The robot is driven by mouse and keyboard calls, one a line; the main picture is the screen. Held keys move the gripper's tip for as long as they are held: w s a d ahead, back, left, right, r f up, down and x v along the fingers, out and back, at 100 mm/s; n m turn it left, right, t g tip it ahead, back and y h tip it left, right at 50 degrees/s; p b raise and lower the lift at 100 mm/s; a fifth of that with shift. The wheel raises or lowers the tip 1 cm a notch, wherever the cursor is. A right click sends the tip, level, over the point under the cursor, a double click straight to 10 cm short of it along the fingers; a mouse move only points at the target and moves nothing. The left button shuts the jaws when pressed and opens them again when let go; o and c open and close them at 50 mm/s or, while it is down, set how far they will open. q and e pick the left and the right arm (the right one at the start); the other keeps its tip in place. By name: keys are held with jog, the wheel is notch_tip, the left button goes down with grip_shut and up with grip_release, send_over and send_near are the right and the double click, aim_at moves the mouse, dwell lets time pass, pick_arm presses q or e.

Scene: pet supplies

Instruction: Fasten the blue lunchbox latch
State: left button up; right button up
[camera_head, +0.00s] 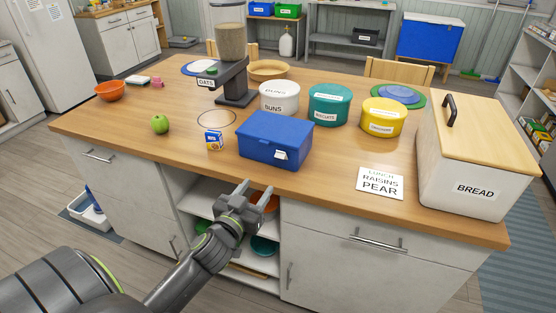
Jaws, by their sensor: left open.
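The blue lunchbox (272,143) stands on the wooden counter with its lid down. A small whitish latch (281,155) shows on its front face, low and right of centre. I cannot tell from this view whether the latch is fastened. My left gripper (256,191) is in front of the counter's near edge, below and in front of the lunchbox and apart from it. Its two fingers are spread and empty, pointing toward the counter. My right gripper is not in view.
A note card (380,183) lies right, beside the bread box (470,175).

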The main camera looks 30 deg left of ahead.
aim_at(279, 157)
pick_arm(q)
jog(key=w, duration=0.4)
jog(key=w+a+p, duration=0.1)
jog(key=w, duration=0.3)
jog(key=w+a+p, duration=0.1)
jog(key=w, duration=0.3)
jog(key=shift+w, duration=0.35)
jog(key=c, duration=1)
